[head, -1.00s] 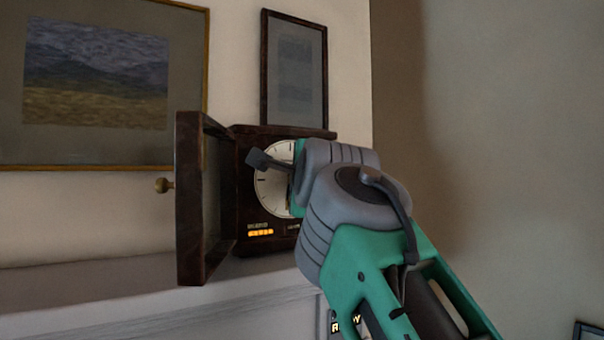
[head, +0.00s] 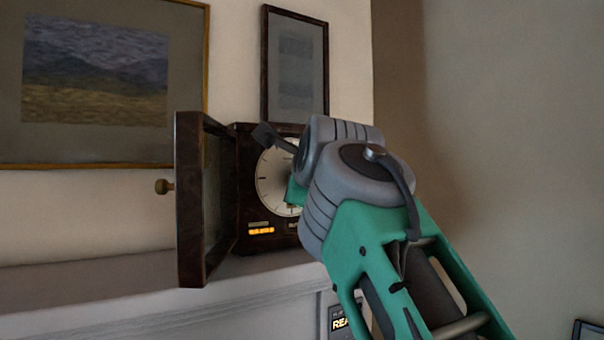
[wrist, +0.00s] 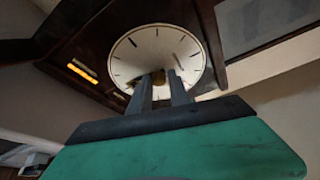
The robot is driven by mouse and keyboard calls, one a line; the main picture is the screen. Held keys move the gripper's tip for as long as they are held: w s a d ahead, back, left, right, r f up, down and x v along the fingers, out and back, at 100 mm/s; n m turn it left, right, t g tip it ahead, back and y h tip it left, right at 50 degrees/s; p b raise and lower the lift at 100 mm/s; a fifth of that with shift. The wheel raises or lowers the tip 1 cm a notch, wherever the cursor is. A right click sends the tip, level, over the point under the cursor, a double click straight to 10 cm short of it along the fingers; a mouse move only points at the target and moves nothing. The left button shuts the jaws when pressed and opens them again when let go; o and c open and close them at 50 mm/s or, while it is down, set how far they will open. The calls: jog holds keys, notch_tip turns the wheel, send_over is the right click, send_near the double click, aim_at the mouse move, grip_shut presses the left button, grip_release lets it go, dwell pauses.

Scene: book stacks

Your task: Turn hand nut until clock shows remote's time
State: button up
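The clock (head: 246,187) is a dark wooden case on the shelf, with its glazed door (head: 189,200) swung open to the left. The brass hand nut (wrist: 158,77) is at the dial's centre. My gripper (wrist: 159,80) has its two dark fingers on either side of the nut, a narrow gap apart; whether they press on it is unclear. The hands cannot be read clearly.
A lit orange strip (head: 261,230) is low on the clock front. A small panel with yellow letters (head: 341,323), partly hidden, is below the shelf (head: 110,295). Framed pictures (head: 95,75) hang behind. The open door stands left of my gripper.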

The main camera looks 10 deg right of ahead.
jog(key=shift+o, duration=0.8)
jog(key=shift+a, duration=0.2)
jog(key=shift+o, duration=1.2)
jog(key=shift+d, duration=0.15)
jog(key=s, duration=0.7)
jog(key=shift+s+a+r, duration=0.3)
jog(key=shift+s+r, duration=0.05)
